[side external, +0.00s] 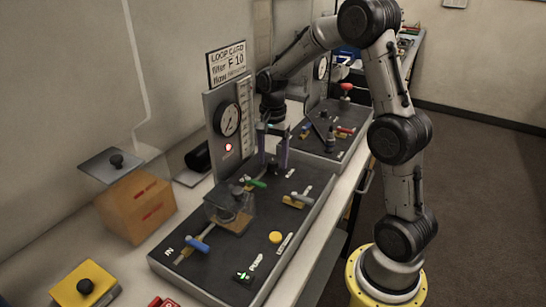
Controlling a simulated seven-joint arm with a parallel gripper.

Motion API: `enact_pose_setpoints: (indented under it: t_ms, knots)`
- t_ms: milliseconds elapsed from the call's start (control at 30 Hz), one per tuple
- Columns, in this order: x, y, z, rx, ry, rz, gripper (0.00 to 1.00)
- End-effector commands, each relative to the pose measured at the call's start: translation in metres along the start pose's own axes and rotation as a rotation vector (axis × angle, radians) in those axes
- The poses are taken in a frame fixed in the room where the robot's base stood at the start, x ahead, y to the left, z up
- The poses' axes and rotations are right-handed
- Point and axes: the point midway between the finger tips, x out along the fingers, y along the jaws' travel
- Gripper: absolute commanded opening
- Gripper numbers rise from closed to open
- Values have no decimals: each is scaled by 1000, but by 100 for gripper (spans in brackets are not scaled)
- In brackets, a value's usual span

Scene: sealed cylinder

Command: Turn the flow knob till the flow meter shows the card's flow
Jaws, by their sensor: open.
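The loop card (227,63) stands on top of the grey upright panel; its lines about filter and flow are partly legible, with "F 10" clear, but the flow value is too small to read. A pale vertical scale (247,118), perhaps the flow meter, runs along the panel's right edge; its reading cannot be made out. A round dial (229,119) sits to its left. My gripper (272,158) points down, open, just in front of the panel over the far part of the dark deck. The flow knob cannot be clearly told; small dark parts show near the fingertips.
A red light (228,147) glows under the dial. The deck (215,268) carries a clear-covered box (230,207), a blue handle (198,244), a green handle (257,183) and a yellow button (275,238). A brown box (137,207) stands left. A second deck (335,130) lies behind.

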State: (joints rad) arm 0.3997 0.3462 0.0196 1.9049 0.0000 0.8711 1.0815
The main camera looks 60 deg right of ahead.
Motion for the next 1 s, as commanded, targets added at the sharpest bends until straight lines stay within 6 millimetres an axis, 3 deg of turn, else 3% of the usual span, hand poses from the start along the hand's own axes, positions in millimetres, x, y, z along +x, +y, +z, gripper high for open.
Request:
enact_pose_setpoints:
  t_ms: [100, 400, 500, 1000]
  knots:
    - [0, 0, 0, 0, 0, 0, 67]
    - [-1, 0, 0, 0, 0, 0, 13]
    - [-1, 0, 0, 0, 0, 0, 0]
    - [-2, 0, 0, -100, 1, -2, 0]
